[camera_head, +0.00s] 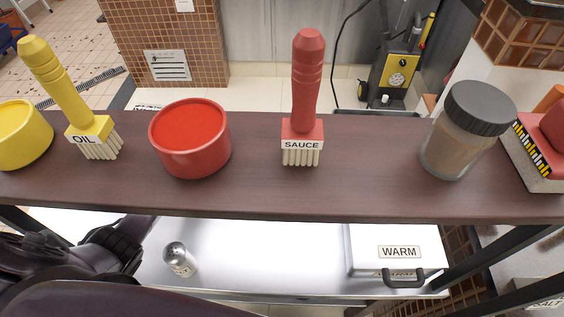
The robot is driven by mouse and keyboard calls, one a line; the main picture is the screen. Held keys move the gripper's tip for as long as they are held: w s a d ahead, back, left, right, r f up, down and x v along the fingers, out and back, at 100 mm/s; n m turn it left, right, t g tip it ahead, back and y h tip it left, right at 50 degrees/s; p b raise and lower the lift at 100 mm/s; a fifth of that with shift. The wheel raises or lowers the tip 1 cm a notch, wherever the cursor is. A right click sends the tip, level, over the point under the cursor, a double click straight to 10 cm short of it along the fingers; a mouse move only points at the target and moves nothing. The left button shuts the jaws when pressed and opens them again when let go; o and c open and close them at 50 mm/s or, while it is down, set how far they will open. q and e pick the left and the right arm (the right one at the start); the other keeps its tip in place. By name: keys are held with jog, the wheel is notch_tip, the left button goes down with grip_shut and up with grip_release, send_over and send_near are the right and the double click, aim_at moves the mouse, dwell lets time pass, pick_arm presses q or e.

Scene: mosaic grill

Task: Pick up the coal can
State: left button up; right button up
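A small silver can (180,259) stands on the metal counter below the shelf. Its label is too small to read, so I cannot be sure that it is the coal can. My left gripper (128,240) is at the lower left, to the left of the can and apart from it. It is dark and partly hidden under the shelf edge, and its fingers do not show clearly. My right gripper is not in view.
The dark shelf (255,190) crosses above the counter. On it stand a yellow bowl (22,140), an oil brush (65,90), a red bowl (190,150), a sauce brush (305,90) and a lidded jar (455,148). A WARM box (365,262) stands at the counter's right; the middle is clear.

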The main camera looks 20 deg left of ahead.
pick_arm(q)
jog(key=shift+w+d, duration=0.25)
jog(key=shift+d, duration=0.05)
jog(key=shift+c, duration=0.2)
jog(key=c, duration=1.4)
jog(key=shift+c, duration=0.5)
jog(key=shift+r, duration=0.2)
